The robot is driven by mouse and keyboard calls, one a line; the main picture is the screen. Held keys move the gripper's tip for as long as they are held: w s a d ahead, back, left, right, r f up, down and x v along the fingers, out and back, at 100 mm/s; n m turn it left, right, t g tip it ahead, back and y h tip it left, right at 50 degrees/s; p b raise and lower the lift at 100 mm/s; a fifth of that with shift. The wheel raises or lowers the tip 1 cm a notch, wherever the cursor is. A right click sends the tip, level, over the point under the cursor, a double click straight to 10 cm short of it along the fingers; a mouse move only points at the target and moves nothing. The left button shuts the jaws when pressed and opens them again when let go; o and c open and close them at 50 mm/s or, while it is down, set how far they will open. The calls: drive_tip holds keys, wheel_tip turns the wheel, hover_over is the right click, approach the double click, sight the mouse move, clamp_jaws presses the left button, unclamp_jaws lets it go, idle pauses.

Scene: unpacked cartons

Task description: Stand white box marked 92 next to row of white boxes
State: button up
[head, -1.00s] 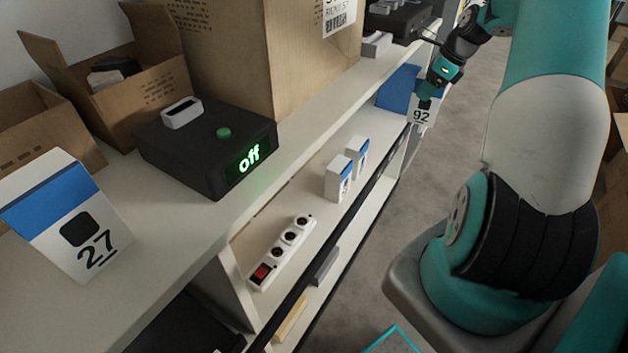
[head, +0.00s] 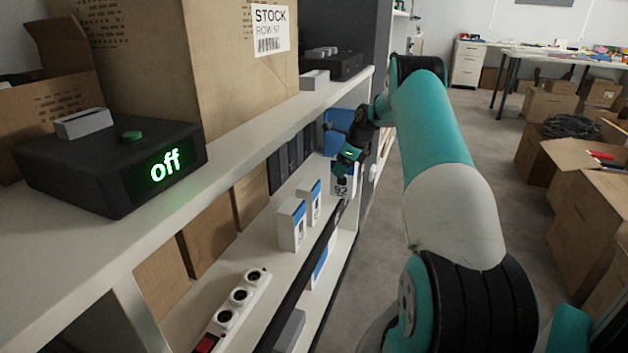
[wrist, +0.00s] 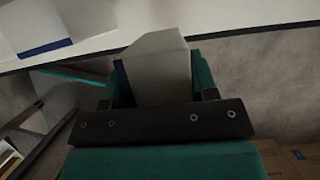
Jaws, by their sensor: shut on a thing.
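The white box marked 92 (head: 342,188) is in my gripper (head: 345,168), which is shut on it at the shelf's front edge in the head view. The box looks roughly upright. In the wrist view it shows as a pale block (wrist: 158,58) between the fingers. Two white boxes with blue sides, one (head: 291,224) nearer and one (head: 310,202) farther, stand in a row on the lower shelf (head: 262,248). The held box is beyond them and to the right, apart from them. I cannot tell whether it touches the shelf.
A white power strip (head: 232,305) lies nearer on the same shelf. Dark binders (head: 290,158) and a blue bin (head: 338,130) stand behind. A black device reading "off" (head: 110,165) and a large carton (head: 200,70) are on the upper shelf. Open cartons (head: 590,160) stand right.

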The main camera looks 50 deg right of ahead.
sight(355, 179)
drive_tip(key=w+a+f+b, duration=0.2)
drive_tip(key=w+a+f, duration=0.1)
drive_tip(key=w, duration=0.4)
drive_tip(key=shift+f, duration=0.2)
drive_tip(key=shift+f, duration=0.1)
drive_tip(key=o, duration=1)
drive_tip(key=shift+f, duration=0.1)
drive_tip(key=shift+o, duration=0.2)
drive_tip(key=a+p+v, duration=0.1)
drive_tip(key=p+v, duration=0.1)
drive_tip(key=v, duration=0.4)
drive_tip(key=s+d, duration=0.1)
drive_tip(key=s, duration=0.2)
drive_tip(key=s+d, duration=0.2)
drive_tip(key=s, duration=0.2)
drive_tip(key=s+d+p, duration=0.1)
drive_tip(key=s+d, duration=0.1)
drive_tip(key=s, duration=0.1)
drive_tip(key=shift+s+d+f, duration=0.2)
drive_tip(key=shift+s+f, duration=0.1)
drive_tip(key=shift+s, duration=0.05)
